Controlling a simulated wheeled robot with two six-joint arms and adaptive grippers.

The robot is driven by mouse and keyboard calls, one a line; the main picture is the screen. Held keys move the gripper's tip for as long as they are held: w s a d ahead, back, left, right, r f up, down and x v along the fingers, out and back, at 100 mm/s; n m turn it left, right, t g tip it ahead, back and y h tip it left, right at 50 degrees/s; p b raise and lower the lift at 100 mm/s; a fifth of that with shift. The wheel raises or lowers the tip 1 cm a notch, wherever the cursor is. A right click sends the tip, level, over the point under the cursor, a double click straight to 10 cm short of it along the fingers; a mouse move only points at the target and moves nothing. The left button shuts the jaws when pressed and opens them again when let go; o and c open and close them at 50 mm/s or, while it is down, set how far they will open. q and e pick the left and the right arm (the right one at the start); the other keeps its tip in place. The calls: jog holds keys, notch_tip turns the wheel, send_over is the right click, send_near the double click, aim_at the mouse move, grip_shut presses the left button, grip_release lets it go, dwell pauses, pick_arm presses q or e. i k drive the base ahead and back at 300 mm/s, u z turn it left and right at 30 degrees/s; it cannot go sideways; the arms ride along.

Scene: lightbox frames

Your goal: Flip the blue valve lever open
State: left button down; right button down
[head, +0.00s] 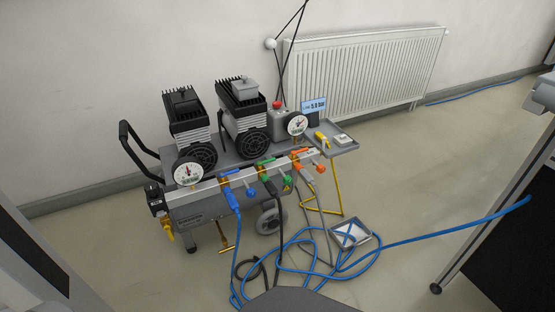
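The blue valve (228,185) sits on the pale manifold bar (207,184) along the front of a grey compressor cart, left of the green valve (266,165) and the orange valve (301,154). A blue fitting (233,200) with a blue hose hangs just below it, and a small blue knob (250,191) is to its right. The valve's lever is too small to tell its angle. Neither of my grippers shows in the head view.
The compressor cart (183,210) carries two black motors, a left gauge (187,173) and a right gauge (298,125). A blue hose (420,236) loops over the floor around a small tray (366,242). A white radiator (365,70) is behind. Dark furniture (510,215) stands at right.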

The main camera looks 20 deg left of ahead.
aim_at(221, 175)
jog(key=i, duration=0.4)
jog(key=u, duration=2.4)
jog(key=i, duration=0.5)
jog(key=z, duration=0.05)
